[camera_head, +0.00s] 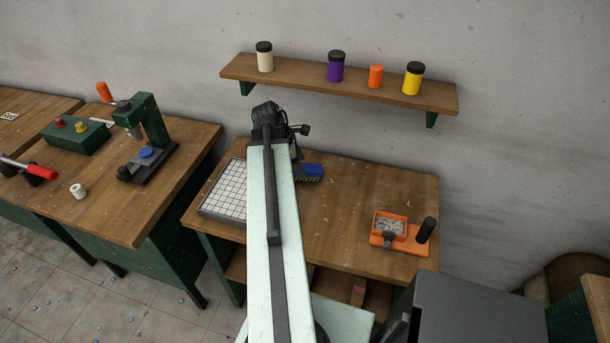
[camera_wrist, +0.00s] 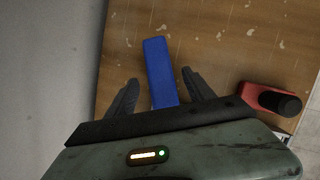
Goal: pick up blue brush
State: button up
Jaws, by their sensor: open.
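The blue brush (camera_head: 309,172) lies on the wooden workbench (camera_head: 340,220), near its back edge, just right of my arm in the head view. In the wrist view the blue brush (camera_wrist: 159,72) is a long blue block reaching away from my gripper. My gripper (camera_wrist: 157,82) is open, with one dark finger on each side of the brush's near part. I cannot tell how high the fingers are above the bench. In the head view my arm hides part of the bench and possibly part of the brush.
A white gridded tile sheet (camera_head: 225,190) lies left of my arm. An orange tray tool (camera_head: 391,225) with a black knob stands at the right of the bench. A shelf (camera_head: 300,78) with several jars hangs on the wall behind. The bench between brush and orange tool is clear.

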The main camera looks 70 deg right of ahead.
aim_at(303, 166)
jog(key=b+x, duration=0.4)
jog(key=x, duration=0.1)
jog(key=shift+s+f+b, duration=0.1)
jog(key=shift+s+b, duration=0.1)
jog(key=shift+b, duration=0.15)
grip_shut()
jog(key=shift+r, duration=0.3)
notch_tip(303, 166, up, 10)
jog(key=p, duration=1)
jog(key=shift+p, duration=0.3)
jog(key=shift+f, duration=0.1)
